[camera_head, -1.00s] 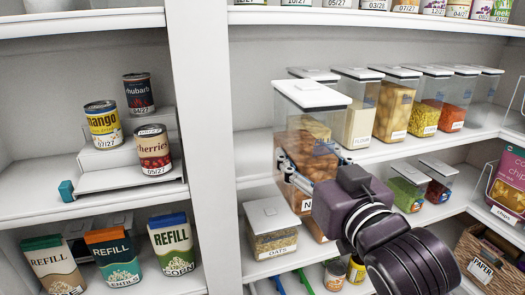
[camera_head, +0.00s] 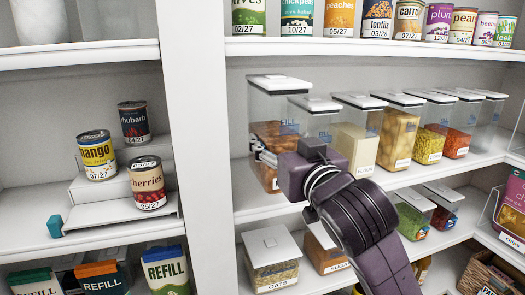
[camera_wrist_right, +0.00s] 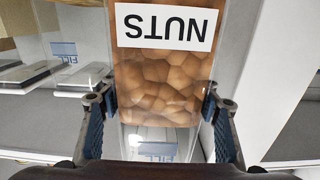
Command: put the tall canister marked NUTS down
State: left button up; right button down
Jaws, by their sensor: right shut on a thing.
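The tall canister marked NUTS (camera_head: 275,106) is clear with a white lid and brown nuts inside. It is upright over the left end of the middle shelf (camera_head: 252,205). I cannot tell whether its base touches the shelf. My right gripper (camera_head: 262,156) is shut on its lower part, and my arm hides part of that side. In the right wrist view the NUTS label (camera_wrist_right: 165,27) appears upside down, with one finger of the gripper (camera_wrist_right: 158,108) on each side of the canister (camera_wrist_right: 150,78). My left gripper is not in view.
A clear white-lidded canister (camera_head: 316,107) stands close to its right, with a row of others further right. The white upright (camera_head: 198,130) is to its left. Cans (camera_head: 297,18) line the shelf above. An OATS container (camera_head: 270,262) sits below.

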jog(key=p+x, duration=0.1)
jog(key=x, duration=0.5)
jog(key=p+x, duration=0.1)
jog(key=x, duration=0.2)
jog(key=shift+s+r+p, duration=0.1)
jog(key=shift+r+p, duration=0.2)
jog(key=shift+r, duration=0.05)
jog(key=shift+w+a+f+p, duration=0.1)
jog(key=shift+w+f+p, duration=0.05)
jog(key=shift+f, duration=0.3)
jog(key=shift+w+f+p, duration=0.1)
jog(key=shift+f+p, duration=0.05)
jog(key=shift+f, duration=0.3)
jog(key=shift+s+f, duration=0.1)
jog(key=shift+f, duration=0.65)
notch_tip(320, 180, down, 3)
jog(key=shift+f+p, duration=0.2)
jog(key=shift+p, duration=0.95)
jog(key=shift+w+f, duration=0.2)
jog(key=shift+f, duration=0.05)
jog(key=shift+f, duration=0.1)
